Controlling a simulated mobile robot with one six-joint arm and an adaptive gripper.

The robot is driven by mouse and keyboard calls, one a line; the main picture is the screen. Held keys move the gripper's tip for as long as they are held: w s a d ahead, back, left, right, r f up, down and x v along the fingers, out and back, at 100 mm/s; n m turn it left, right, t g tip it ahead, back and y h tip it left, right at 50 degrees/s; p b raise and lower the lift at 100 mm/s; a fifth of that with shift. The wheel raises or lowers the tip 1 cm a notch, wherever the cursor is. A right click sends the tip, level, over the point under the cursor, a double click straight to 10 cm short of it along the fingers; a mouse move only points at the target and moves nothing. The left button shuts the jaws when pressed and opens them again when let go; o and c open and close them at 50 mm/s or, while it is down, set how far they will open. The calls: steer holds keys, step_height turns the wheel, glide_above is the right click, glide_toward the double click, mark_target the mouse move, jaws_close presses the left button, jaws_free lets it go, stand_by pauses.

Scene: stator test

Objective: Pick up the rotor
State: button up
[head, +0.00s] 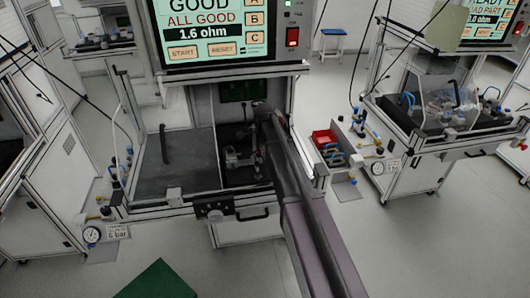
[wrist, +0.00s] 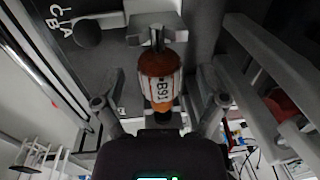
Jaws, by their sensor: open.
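The rotor (wrist: 161,78), an orange part with a white label reading what looks like "B91", is in the middle of the wrist view. Its far end meets a grey metal holder (wrist: 157,28). My gripper (wrist: 160,102) is open, with one finger on each side of the rotor and a visible gap to it on both sides. In the head view my arm reaches into the test station, and my gripper and the rotor are too hidden or small there to make out clearly.
The test station (head: 170,172) has a screen (head: 208,30) reading "ALL GOOD" and "1.6 ohm". A red bin (head: 325,138) stands right of my arm. A black knob (wrist: 87,33) is near the holder.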

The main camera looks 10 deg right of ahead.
jaws_close()
stand_by(0.3)
steer(key=shift+r, duration=0.2)
step_height(320, 180, up, 4)
steer(key=p, duration=0.4)
steer(key=shift+f, duration=0.2)
steer(key=s+d+r+p, duration=0.1)
steer(key=s+d, duration=0.1)
steer(key=s, duration=1.3)
steer(key=shift+s+d, duration=0.4)
steer(key=shift+r+p, duration=2.5)
steer(key=shift+r, duration=0.05)
